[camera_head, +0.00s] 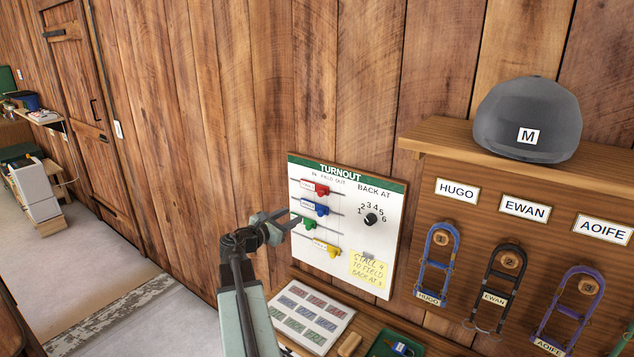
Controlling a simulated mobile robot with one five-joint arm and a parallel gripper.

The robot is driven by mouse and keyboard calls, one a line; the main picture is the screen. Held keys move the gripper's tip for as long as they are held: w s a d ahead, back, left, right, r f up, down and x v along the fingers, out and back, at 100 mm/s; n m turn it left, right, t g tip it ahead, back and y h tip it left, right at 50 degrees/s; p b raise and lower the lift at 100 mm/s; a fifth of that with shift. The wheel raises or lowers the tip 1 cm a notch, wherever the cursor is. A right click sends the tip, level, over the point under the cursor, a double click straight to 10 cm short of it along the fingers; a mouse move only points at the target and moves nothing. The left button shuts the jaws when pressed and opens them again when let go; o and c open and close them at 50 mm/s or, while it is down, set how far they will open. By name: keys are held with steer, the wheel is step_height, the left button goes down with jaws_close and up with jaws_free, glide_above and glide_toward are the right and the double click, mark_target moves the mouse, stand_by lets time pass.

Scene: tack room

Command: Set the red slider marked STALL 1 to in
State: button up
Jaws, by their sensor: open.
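The red slider (319,188) sits on the top rail of the white TURNOUT board (370,215), around the middle of the rail, below the small IN, FIELD and OUT headings. Its label is too small to read surely, and I cannot tell exactly which heading it lines up with. My gripper (293,217) is open in front of the board's left edge, lower and to the left of the red slider. It looks close to the green slider (308,223), whose left part it overlaps. I see no contact with the red slider.
A blue slider (316,209) lies just below the red one; a yellow slider (325,248) is lowest. Right of them are a BACK AT dial (370,219) and a yellow note (370,270). A button panel (310,315) and green tray (395,345) lie below the board.

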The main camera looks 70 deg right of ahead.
mark_target(319, 194)
steer(key=s+d+r, duration=0.1)
steer(key=s+d, duration=0.1)
steer(key=d, duration=0.1)
steer(key=s+d+r+n, duration=0.1)
steer(key=s+d, duration=0.1)
steer(key=d, duration=0.2)
steer(key=s+d+r+n+h, duration=0.1)
steer(key=s+d, duration=0.1)
steer(key=d, duration=0.1)
steer(key=shift+d+r+g, duration=0.35)
steer(key=shift+d+g, duration=0.05)
jaws_close()
steer(key=shift+w, duration=0.1)
stand_by(0.9)
